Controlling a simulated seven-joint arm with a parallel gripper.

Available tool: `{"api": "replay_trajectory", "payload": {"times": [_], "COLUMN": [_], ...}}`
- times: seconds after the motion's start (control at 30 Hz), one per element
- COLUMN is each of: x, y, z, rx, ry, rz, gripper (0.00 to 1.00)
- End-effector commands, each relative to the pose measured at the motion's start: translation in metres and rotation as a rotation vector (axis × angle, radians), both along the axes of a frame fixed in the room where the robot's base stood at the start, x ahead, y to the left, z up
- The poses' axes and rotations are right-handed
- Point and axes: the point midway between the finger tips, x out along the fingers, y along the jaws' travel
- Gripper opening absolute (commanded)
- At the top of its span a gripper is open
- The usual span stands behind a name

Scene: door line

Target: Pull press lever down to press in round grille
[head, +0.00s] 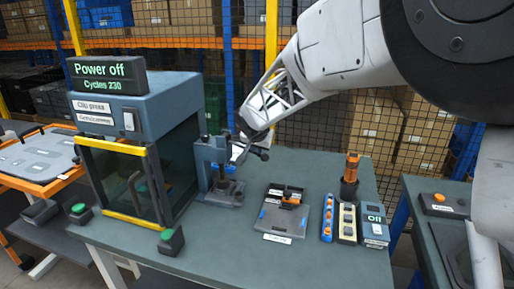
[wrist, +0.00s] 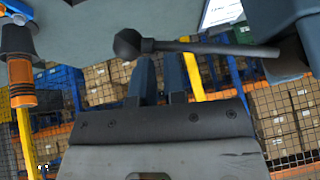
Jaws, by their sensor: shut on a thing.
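The press (head: 212,155) is a small grey-blue bench press on the green worktop, right of the glazed machine. Its lever (head: 255,150) is a dark bar with a ball knob, sticking out to the right near level. In the wrist view the lever (wrist: 205,48) runs across the top, with the knob at its left end. My gripper (head: 243,137) is at the lever from above. In the wrist view my gripper's fingers (wrist: 158,62) reach the bar beside the knob and are shut on it. A round grille cannot be made out; the press base (head: 226,194) shows only small dark parts.
A glazed machine (head: 135,140) with a yellow-framed door and a "Power off" display stands left. A grey tray (head: 270,222) with small parts lies in front. An orange-topped tool (head: 351,172), a blue strip (head: 327,228), a yellow strip (head: 347,232) and an "Off" box (head: 375,232) stand right.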

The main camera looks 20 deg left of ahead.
Motion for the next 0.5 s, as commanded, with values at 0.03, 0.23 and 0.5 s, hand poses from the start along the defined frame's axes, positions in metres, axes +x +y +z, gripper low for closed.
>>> {"api": "replay_trajectory", "payload": {"times": [0.03,0.23,0.5], "x": [0.002,0.008,-0.016], "y": [-0.004,-0.012,-0.022], "z": [0.001,0.034,0.067], "rx": [-0.002,0.005,0.006], "ry": [0.004,-0.008,-0.011], "rz": [-0.004,-0.004,-0.002], "gripper": [0.0,0.0,0.0]}}
